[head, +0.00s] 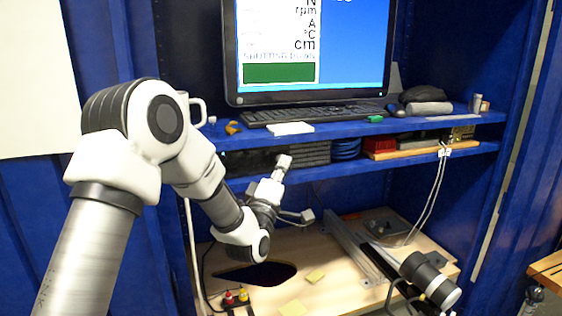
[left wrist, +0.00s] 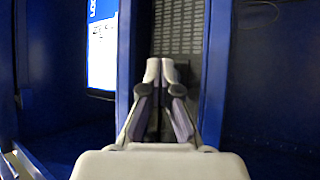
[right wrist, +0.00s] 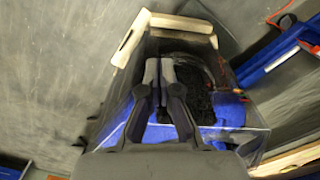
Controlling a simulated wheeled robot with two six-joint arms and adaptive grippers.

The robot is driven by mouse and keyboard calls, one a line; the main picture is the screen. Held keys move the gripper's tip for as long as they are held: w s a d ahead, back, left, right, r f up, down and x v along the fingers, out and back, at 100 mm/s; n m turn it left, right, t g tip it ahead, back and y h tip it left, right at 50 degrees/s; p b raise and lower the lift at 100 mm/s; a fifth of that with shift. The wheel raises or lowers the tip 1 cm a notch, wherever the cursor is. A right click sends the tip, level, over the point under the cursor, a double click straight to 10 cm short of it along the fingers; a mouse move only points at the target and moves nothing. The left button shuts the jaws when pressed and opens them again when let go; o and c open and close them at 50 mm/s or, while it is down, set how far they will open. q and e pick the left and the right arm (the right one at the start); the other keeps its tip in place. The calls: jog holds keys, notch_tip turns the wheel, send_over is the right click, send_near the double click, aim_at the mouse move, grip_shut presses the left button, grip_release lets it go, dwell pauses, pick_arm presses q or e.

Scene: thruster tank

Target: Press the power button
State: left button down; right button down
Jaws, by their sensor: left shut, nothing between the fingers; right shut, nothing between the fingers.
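No power button can be made out in any view. A dark box with a ribbed grey front (head: 310,153) sits on the lower shelf under the monitor. My left gripper (head: 284,160) is shut and empty, its tips in front of the left part of that ribbed front. In the left wrist view, the shut fingers (left wrist: 160,65) point at the dark ribbed front (left wrist: 175,28); they hide part of it, and contact cannot be told. My right gripper (right wrist: 159,68) is shut and empty, seen only in the right wrist view, over a clear bin (right wrist: 240,140) with black and blue things.
The monitor (head: 280,72) stands on the upper shelf (head: 345,128) above my left gripper, with a keyboard (head: 310,114) before it. Below is a wooden bench (head: 345,285) with a dark opening (head: 257,275) and a metal rail (head: 350,245). White cables (head: 428,205) hang at the right.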

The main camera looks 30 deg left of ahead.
pick_arm(q)
jog(key=shift+s+d, duration=0.4)
jog(key=shift+d, duration=0.1)
jog(key=shift+b, duration=0.3)
jog(key=s+d+b, duration=0.1)
jog(key=d, duration=0.1)
jog(key=s+d+b, duration=0.1)
jog(key=s, duration=0.1)
jog(key=shift+s+d, duration=0.2)
jog(key=shift+d, duration=0.15)
